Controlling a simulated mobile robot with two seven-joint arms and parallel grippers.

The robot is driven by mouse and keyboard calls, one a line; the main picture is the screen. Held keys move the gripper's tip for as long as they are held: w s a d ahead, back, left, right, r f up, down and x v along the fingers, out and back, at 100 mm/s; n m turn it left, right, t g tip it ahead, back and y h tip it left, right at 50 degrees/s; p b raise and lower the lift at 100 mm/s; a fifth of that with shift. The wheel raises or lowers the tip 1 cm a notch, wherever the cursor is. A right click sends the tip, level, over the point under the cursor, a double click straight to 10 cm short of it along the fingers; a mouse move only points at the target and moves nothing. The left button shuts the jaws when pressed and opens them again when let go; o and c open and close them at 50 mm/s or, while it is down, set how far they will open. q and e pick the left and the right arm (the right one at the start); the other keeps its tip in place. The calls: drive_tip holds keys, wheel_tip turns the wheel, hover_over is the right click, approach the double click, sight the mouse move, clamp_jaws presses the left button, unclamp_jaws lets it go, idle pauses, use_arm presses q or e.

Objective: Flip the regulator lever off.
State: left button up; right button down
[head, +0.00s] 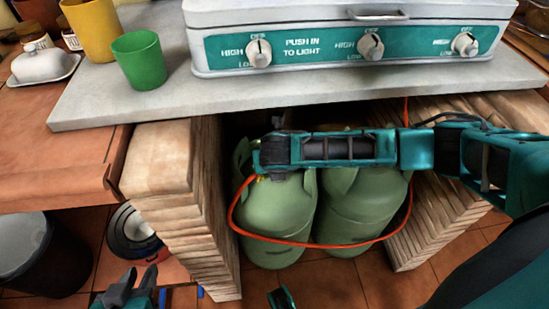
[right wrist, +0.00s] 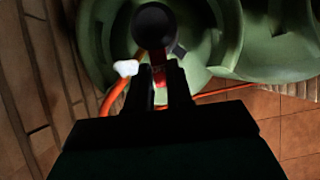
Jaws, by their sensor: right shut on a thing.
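Two green gas bottles stand side by side under the counter, the left bottle (head: 278,215) and the right bottle (head: 358,205). My right arm crosses in front of them and hides the regulator in the head view. In the right wrist view the regulator shows as a black round part (right wrist: 155,26) on the left bottle. My right gripper (right wrist: 160,78) has its fingertips closed on a small red part, apparently the regulator lever (right wrist: 158,74), just below the black part. My left gripper (head: 136,281) is open and empty at the lower left, away from the bottles.
An orange hose (head: 285,242) loops in front of both bottles. A white piece (right wrist: 126,67) sits left of my right fingers. Brick pillars (head: 165,165) flank the cabinet opening. The stove (head: 345,45) and a green cup (head: 140,60) stand on the counter above.

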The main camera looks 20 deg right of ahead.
drive_tip(key=shift+s+a+f+t+p, duration=0.15)
drive_tip(key=shift+f+t+p, duration=0.15)
drive_tip(key=shift+t, duration=0.2)
drive_tip(key=shift+s+d+f+t+p, duration=0.15)
drive_tip(key=shift+t+p, duration=0.15)
drive_tip(key=shift+t, duration=0.2)
drive_tip(key=shift+f+t+h, duration=0.3)
drive_tip(key=shift+t+h, duration=0.1)
drive_tip(key=shift+t, duration=0.2)
drive_tip(key=shift+f+t+h, duration=0.3)
drive_tip(key=shift+t, duration=0.6)
drive_tip(key=c, duration=1)
unclamp_jaws()
drive_tip(key=shift+a, duration=0.1)
